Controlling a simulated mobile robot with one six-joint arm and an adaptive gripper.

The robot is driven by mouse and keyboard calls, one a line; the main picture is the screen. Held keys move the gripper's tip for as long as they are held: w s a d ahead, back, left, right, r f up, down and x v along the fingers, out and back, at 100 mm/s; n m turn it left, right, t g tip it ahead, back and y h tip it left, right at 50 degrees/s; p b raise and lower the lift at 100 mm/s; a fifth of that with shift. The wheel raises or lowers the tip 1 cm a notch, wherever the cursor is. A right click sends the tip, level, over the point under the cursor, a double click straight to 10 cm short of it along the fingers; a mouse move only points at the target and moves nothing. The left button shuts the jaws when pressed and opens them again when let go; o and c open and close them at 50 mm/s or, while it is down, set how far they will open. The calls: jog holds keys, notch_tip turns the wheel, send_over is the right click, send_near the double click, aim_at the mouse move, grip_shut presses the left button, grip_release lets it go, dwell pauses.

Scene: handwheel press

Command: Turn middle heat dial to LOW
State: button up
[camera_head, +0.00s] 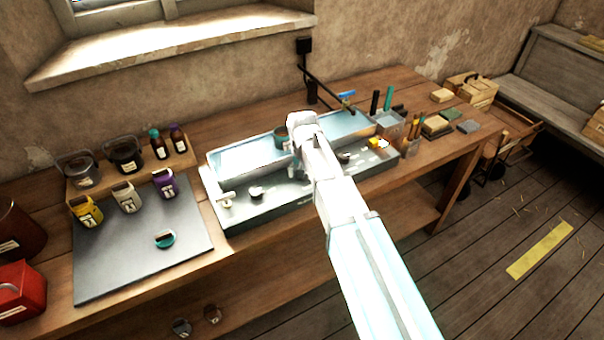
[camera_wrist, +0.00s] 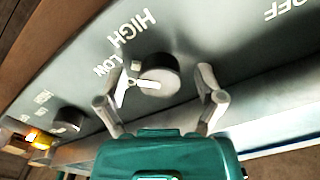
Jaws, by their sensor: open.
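The middle heat dial (camera_wrist: 158,75) is a dark round knob with a white pointer on the grey panel in the wrist view. Its pointer aims left in that view, toward a label partly hidden by a finger. The labels LOW (camera_wrist: 106,66) and HIGH (camera_wrist: 130,32) lie above and left of it, upside down. My gripper (camera_wrist: 163,80) is open, with one finger on each side of the dial; whether they touch it I cannot tell. In the head view my arm hides the dial on the pale heater unit (camera_head: 285,199).
Another dial (camera_wrist: 68,120) sits on the panel, left in the wrist view. Black knobs (camera_head: 256,192) show at the unit's left and right. Pens and small blocks stand at the bench's right; jars (camera_head: 86,211) and a dark mat (camera_head: 120,262) are at left.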

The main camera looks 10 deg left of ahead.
jog(key=shift+n, duration=0.4)
jog(key=n, duration=0.3)
jog(key=shift+d, duration=0.1)
jog(key=n, duration=0.5)
jog(key=shift+w, duration=0.1)
jog(key=shift+r+p, duration=0.4)
notch_tip(320, 180, up, 13)
jog(key=p, duration=1.3)
jog(key=s+d+f+m+b, duration=0.2)
jog(key=s+d+m, duration=0.2)
jog(key=s+d, duration=0.3)
jog(key=s+d+f+m+b, duration=0.2)
jog(key=s+d+m, duration=0.3)
jog(key=d, duration=1.3)
jog(key=shift+s+f+m, duration=0.25)
jog(key=shift+s+m, duration=0.05)
jog(key=shift+s, duration=0.6)
jog(key=shift+d, duration=0.1)
